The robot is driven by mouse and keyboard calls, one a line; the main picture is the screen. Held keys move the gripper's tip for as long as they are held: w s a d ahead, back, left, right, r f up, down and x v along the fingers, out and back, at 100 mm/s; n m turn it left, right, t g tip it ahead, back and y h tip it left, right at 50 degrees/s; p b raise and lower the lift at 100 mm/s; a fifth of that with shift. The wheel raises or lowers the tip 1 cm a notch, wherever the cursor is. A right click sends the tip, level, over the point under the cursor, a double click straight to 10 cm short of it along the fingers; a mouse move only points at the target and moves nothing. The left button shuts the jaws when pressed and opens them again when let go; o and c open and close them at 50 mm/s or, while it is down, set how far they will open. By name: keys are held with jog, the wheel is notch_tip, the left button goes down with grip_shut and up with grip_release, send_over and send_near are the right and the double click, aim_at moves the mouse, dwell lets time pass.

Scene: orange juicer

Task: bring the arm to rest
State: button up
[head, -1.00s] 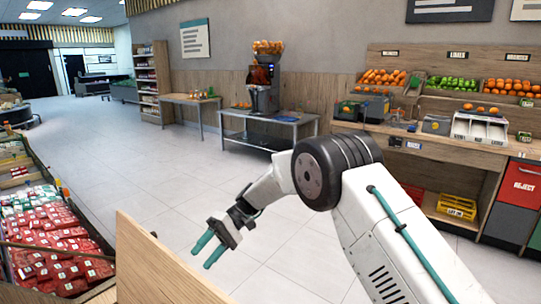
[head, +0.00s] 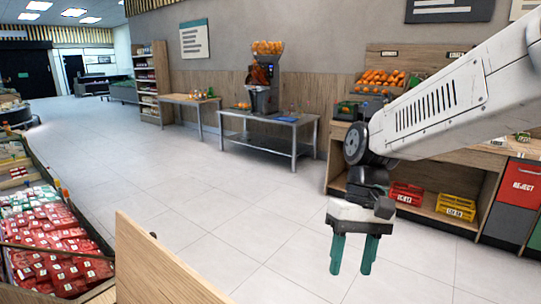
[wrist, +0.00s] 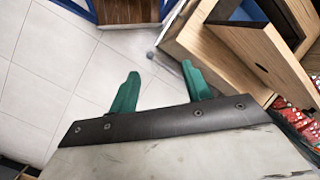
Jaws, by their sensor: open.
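My gripper (head: 353,254) hangs in front of the counter in the head view, with its two teal fingers pointing down. The fingers are apart and nothing is between them. In the wrist view the gripper (wrist: 158,88) is also open and empty, over pale floor tiles and the edge of a wooden piece. My white arm reaches in from the upper right and hides part of the fruit counter.
A wooden panel (head: 160,265) stands at the lower front, left of my gripper. A crate of red packs (head: 55,235) is at the left. The juicer (head: 264,85) stands on a metal table (head: 232,118) at the back. Tiled floor between is clear.

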jog(key=s+d+r+m+t+h, duration=0.1)
jog(key=s+d+t, duration=0.1)
jog(key=s+d, duration=0.4)
jog(key=s+d+r+m+t, duration=0.1)
jog(key=s+d+r+t, duration=0.1)
jog(key=s+d, duration=0.4)
jog(key=shift+s+r+t+h, duration=0.25)
jog(key=shift+s+t+h, duration=0.25)
jog(key=shift+s, duration=0.6)
